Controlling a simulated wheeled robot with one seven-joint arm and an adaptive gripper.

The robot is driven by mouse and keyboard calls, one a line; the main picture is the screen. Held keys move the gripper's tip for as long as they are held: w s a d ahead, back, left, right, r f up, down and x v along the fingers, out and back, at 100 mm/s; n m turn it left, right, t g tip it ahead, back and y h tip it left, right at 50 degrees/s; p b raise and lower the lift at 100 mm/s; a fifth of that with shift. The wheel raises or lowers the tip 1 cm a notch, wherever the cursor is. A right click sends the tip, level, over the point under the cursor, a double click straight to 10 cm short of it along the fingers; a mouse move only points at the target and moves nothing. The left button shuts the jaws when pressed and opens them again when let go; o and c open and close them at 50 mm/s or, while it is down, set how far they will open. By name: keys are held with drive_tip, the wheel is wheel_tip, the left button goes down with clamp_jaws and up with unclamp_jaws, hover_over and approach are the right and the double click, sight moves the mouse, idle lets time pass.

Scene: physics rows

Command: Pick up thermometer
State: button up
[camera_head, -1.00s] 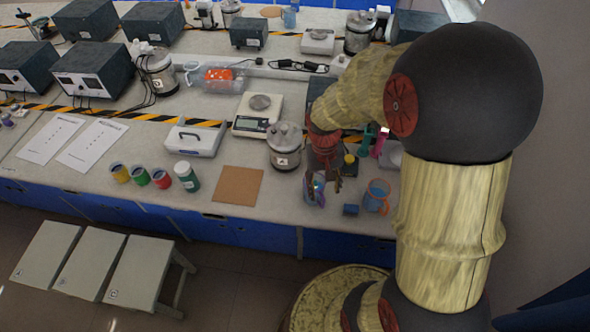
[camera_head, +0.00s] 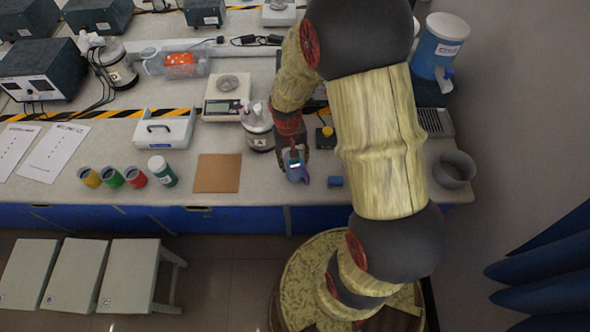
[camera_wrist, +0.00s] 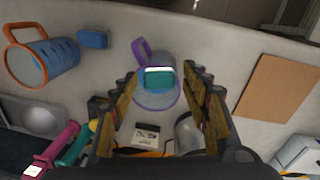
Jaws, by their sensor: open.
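A small teal item with a bright white end (camera_wrist: 158,79) is in or over a clear beaker with a purple rim and handle (camera_wrist: 141,50). It may be the thermometer, but I cannot tell for sure. In the head view the white-ended item (camera_head: 295,163) shows at the beaker (camera_head: 299,176) near the bench's front edge. My gripper (camera_wrist: 160,76) is open, with fingers to either side of the teal item in the wrist view. I cannot tell whether they touch it. In the head view my gripper (camera_head: 293,158) points down at the beaker.
A blue block (camera_head: 335,181) and a brown board (camera_head: 217,172) flank the beaker. An orange-rimmed beaker (camera_wrist: 47,60) and magenta (camera_wrist: 57,148) and teal (camera_wrist: 76,147) rods show in the wrist view. A labelled metal vessel (camera_head: 258,130) stands close behind my gripper.

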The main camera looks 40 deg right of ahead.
drive_tip(key=shift+c, duration=1.2)
clamp_jaws()
